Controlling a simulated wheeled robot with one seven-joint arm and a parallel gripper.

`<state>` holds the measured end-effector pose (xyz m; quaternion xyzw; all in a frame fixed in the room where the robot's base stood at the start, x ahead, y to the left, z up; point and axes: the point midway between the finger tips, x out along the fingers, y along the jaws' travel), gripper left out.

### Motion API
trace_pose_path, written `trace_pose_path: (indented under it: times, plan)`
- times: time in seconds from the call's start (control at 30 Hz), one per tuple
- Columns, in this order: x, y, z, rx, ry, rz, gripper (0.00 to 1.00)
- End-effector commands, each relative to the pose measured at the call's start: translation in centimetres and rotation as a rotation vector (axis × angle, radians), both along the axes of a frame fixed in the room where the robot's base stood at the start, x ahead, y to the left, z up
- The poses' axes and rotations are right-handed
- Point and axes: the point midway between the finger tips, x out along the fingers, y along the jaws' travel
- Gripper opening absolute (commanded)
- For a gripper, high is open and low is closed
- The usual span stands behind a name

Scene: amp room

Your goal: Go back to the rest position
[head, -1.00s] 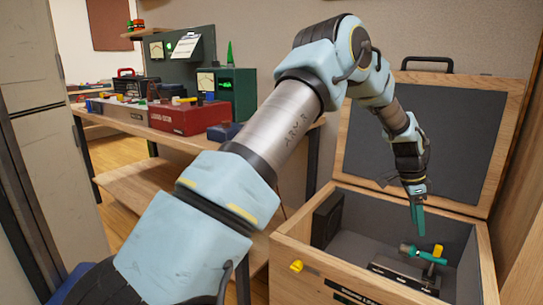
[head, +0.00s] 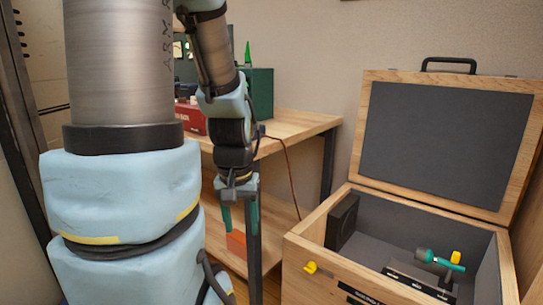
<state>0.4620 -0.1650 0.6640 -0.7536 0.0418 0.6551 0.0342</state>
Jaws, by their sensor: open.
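My gripper (head: 240,218) is at the centre left of the head view, pointing down with its two green fingers apart and nothing between them. It hangs in front of the wooden bench, left of the open wooden case and clear of it. The case (head: 335,262) has its grey-lined lid (head: 445,150) raised. Inside the case lies a teal-handled tool with a yellow part (head: 440,260), near a dark metal block (head: 418,280).
The wooden bench (head: 305,128) stands behind my arm, with a red box (head: 190,117) and a green instrument (head: 262,95) on it. An orange object (head: 237,243) shows behind the gripper. A cable hangs from the bench. A pale cabinet stands at the left.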

Motion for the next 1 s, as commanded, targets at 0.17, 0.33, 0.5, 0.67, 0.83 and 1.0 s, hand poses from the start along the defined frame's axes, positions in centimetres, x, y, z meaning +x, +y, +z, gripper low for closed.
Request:
trace_pose_path:
  times: [0.17,0.33,0.5,0.67,0.83,1.0]
  plan:
    - [-0.3,0.2,3.5,-0.001,0.0,0.014,0.57]
    - [-0.2,0.2,6.9,-0.001,0.0,0.011,0.57]
    - [-0.2,0.2,11.6,0.0,0.0,0.01,0.57]
    - [-0.2,0.1,16.6,0.0,0.0,0.009,0.57]
    - [-0.2,0.1,21.7,0.0,0.001,0.008,0.57]
    - [-0.2,0.1,25.6,0.0,0.001,0.008,0.57]
